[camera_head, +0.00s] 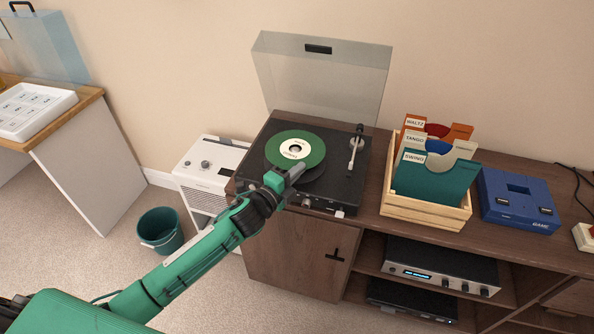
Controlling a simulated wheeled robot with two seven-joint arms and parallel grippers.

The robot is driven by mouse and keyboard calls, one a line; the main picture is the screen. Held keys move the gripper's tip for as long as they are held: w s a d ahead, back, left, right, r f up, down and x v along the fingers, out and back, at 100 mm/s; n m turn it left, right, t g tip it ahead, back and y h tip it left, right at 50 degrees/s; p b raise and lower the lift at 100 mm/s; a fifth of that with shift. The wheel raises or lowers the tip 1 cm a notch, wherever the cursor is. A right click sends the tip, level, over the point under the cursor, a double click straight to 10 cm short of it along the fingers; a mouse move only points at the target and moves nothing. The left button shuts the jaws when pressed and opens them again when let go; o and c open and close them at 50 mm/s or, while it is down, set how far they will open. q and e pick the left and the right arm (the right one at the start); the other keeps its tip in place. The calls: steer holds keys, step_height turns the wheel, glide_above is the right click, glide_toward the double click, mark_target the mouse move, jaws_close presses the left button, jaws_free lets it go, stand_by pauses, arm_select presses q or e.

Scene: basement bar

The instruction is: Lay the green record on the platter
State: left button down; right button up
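The green record (313,145), with a cream label, is over the turntable (341,187). It lies roughly flat, a little up and left of the black platter (318,172), whose near right edge shows below it. My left gripper (287,174) reaches in from the lower left and is shut on the record's near edge. The record seems to be just above the platter; the gap is hard to judge. The rest of the platter is hidden under the record and gripper. My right gripper is not in view.
The tonearm (356,148) stands at the platter's right. The clear lid (320,80) is raised behind. A wooden crate (425,212) of labelled sleeves and a blue case (518,202) stand right on the cabinet. A white appliance (209,172) and teal bin (160,230) are left.

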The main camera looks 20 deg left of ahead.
arm_select(q)
steer(key=shift+f, duration=0.3)
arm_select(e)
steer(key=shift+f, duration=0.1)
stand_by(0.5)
arm_select(q)
steer(key=c, duration=1.6)
jaws_free()
